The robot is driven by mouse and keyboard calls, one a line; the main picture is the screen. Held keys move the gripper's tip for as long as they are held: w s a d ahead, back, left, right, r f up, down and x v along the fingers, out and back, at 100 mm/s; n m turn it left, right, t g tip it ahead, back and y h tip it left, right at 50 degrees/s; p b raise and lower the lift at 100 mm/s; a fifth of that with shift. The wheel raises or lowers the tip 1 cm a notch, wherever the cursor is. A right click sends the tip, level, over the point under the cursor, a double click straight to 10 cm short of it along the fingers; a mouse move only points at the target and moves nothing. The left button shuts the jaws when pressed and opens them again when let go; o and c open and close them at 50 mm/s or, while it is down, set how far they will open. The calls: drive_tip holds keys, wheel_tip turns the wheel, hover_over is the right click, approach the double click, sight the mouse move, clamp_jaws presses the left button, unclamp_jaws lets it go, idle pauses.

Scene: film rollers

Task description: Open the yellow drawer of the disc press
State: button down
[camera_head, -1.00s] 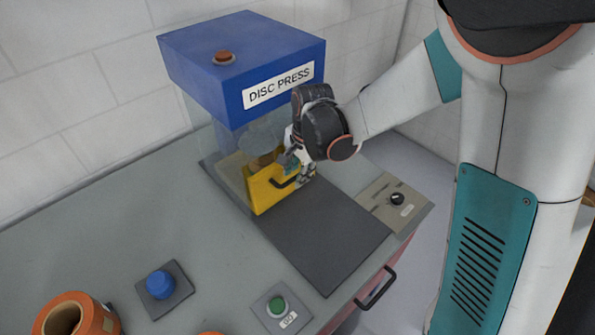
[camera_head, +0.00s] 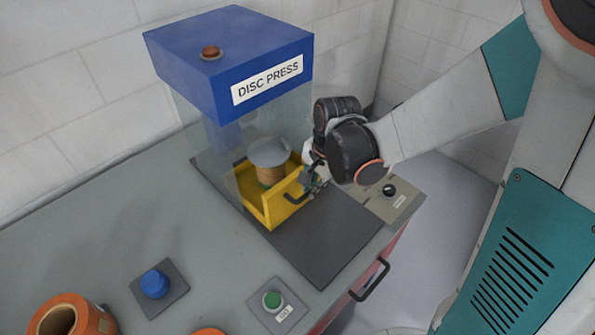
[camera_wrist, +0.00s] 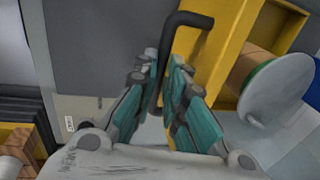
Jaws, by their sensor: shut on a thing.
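The disc press (camera_head: 235,60) has a blue top with a "DISC PRESS" label and clear side walls. Its yellow drawer (camera_head: 268,212) sticks out partway at the front onto a dark mat. A roller (camera_head: 270,173) with a grey disc (camera_head: 268,152) over it stands in the drawer. My gripper (camera_head: 308,185) is at the drawer's front. In the wrist view, my gripper (camera_wrist: 168,85) is shut on the black drawer handle (camera_wrist: 182,22), with the yellow drawer (camera_wrist: 215,50) right beside it.
The dark mat (camera_head: 325,245) in front of the drawer is clear. A panel with a black knob (camera_head: 389,189) lies to the right. A blue button (camera_head: 155,284), a green button (camera_head: 272,300) and an orange roll (camera_head: 68,316) are nearer the front.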

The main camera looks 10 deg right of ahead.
drive_tip(key=s+d, duration=0.6)
drive_tip(key=s, duration=0.4)
drive_tip(key=shift+d, duration=0.3)
drive_tip(key=shift+s, duration=0.1)
drive_tip(key=c, duration=1.7)
unclamp_jaws()
drive_tip(key=shift+o, duration=0.2)
wheel_tip(320, 180, up, 7)
drive_tip(key=s, duration=0.1)
drive_tip(key=shift+d+r, duration=0.15)
drive_tip(key=shift+d, duration=0.25)
wheel_tip(320, 180, up, 10)
drive_tip(key=s+a+n+t+h, duration=0.1)
drive_tip(key=n+t, duration=0.4)
drive_tip(key=n, duration=0.6)
drive_tip(key=shift+s+f, duration=0.2)
drive_tip(key=shift+s, duration=0.1)
